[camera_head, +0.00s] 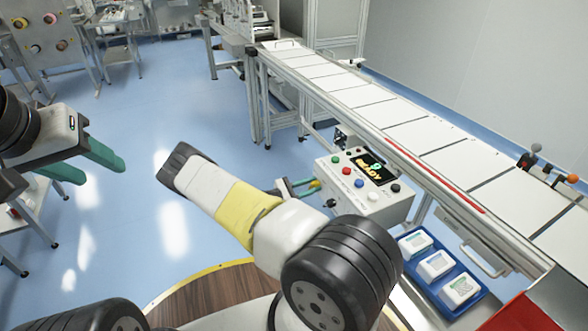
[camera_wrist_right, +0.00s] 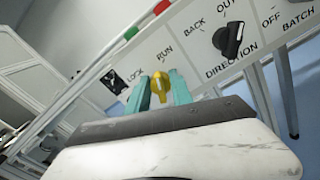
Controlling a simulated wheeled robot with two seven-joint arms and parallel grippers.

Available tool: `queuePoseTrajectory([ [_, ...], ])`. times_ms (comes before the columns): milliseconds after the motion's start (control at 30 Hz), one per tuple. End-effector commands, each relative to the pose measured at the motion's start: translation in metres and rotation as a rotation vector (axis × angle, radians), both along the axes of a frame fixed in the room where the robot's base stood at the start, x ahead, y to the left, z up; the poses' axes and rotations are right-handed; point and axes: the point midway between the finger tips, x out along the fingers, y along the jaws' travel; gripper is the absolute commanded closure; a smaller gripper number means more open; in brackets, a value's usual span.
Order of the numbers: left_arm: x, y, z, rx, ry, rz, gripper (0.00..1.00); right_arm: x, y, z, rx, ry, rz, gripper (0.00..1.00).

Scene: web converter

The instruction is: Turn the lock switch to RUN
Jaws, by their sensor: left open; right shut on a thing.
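The yellow lock switch (camera_wrist_right: 159,88) is on the white front panel, just below the printed words LOCK and RUN in the right wrist view. My right gripper (camera_wrist_right: 160,92) has one green finger on each side of the knob and is shut on it. I cannot tell clearly which word the knob points to. In the head view my right gripper (camera_head: 300,187) reaches the left side of the control box (camera_head: 372,205), and the switch is mostly hidden there. My left gripper (camera_head: 102,160) is open and empty at the left, away from the box.
A black DIRECTION switch (camera_wrist_right: 230,38) is beside the lock switch. The box top has coloured buttons and a screen (camera_head: 373,168) reading READY. A conveyor (camera_head: 400,120) runs behind the box. A blue tray (camera_head: 478,300) with white packs stands at the right.

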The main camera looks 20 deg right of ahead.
Motion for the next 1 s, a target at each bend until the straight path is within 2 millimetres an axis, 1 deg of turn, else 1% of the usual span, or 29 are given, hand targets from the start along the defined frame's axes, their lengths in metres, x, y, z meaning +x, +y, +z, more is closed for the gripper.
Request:
queuePoseTrajectory([
  [200, 0.0, 0.0, 0.0, 0.0, 0.0, 0.0, 0.5, -0.0002, 0.0011, -0.001, 0.015, -0.172, 0.003, 1.0],
  [500, 0.0, 0.0, 0.0, 0.0, 0.0, 0.0, 0.5, -0.0008, 0.0009, -0.0018, 0.029, -0.331, 0.001, 1.0],
  [700, 0.0, 0.0, 0.0, 0.0, 0.0, 0.0, 0.5, -0.0008, 0.0008, -0.0017, 0.032, -0.379, 0.002, 1.0],
  [1000, 0.0, 0.0, 0.0, 0.0, 0.0, 0.0, 0.5, -0.001, 0.0009, -0.0019, 0.033, -0.393, 0.001, 1.0],
])
